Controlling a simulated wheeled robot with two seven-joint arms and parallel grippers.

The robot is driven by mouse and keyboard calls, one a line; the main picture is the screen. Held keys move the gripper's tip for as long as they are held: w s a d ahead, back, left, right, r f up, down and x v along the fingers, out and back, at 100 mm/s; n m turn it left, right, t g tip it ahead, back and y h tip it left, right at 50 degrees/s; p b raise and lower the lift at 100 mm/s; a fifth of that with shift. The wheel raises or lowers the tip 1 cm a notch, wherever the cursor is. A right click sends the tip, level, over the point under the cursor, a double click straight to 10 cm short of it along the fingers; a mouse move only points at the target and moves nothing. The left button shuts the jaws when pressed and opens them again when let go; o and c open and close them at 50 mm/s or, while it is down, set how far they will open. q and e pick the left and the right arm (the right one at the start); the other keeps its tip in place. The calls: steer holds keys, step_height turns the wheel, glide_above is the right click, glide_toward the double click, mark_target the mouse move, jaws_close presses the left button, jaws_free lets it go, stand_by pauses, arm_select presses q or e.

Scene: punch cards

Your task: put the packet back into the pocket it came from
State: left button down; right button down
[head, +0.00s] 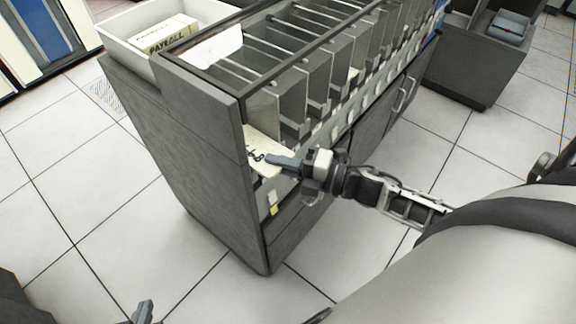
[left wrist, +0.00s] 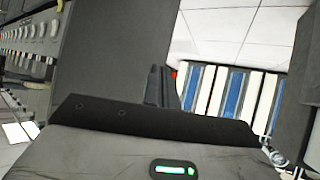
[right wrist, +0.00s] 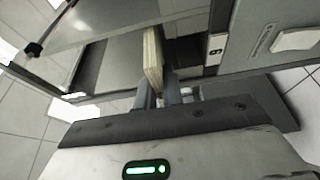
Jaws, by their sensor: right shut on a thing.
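The packet is a cream stack of cards (head: 262,150) at the nearest pocket on the near end of the grey machine. My right gripper (head: 283,163) is shut on it, coming from the right. In the right wrist view the packet (right wrist: 153,58) stands on edge between the two fingers (right wrist: 158,95), its far part between the grey pocket walls. Whether it touches the pocket floor is hidden. My left gripper (head: 142,312) is low at the bottom edge of the head view, away from the machine. Its fingers (left wrist: 163,85) look close together with nothing between them.
The machine's row of grey pockets (head: 290,95) runs away to the upper right. A white tray (head: 125,45) holding a box marked PAYROLL (head: 168,36) is on its top left. A small numbered label (right wrist: 216,45) is beside the pocket. The tiled floor (head: 110,200) at left is clear.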

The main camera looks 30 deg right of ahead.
mark_target(258, 149)
steer(key=shift+w+a+b, duration=0.25)
steer(key=shift+w+a, duration=0.1)
steer(key=shift+w, duration=0.6)
steer(key=shift+w+a+b, duration=0.25)
steer(key=shift+w+a, duration=0.05)
steer(key=shift+w, duration=0.6)
steer(key=shift+w+a+b, duration=0.25)
steer(key=shift+w+a, duration=0.1)
steer(key=shift+w, duration=0.6)
steer(key=shift+f, duration=0.1)
steer(key=shift+f, duration=0.15)
steer(key=c, duration=1.5)
jaws_free()
steer(key=shift+o, duration=0.2)
steer(key=b+v, duration=0.1)
steer(key=v, duration=1.5)
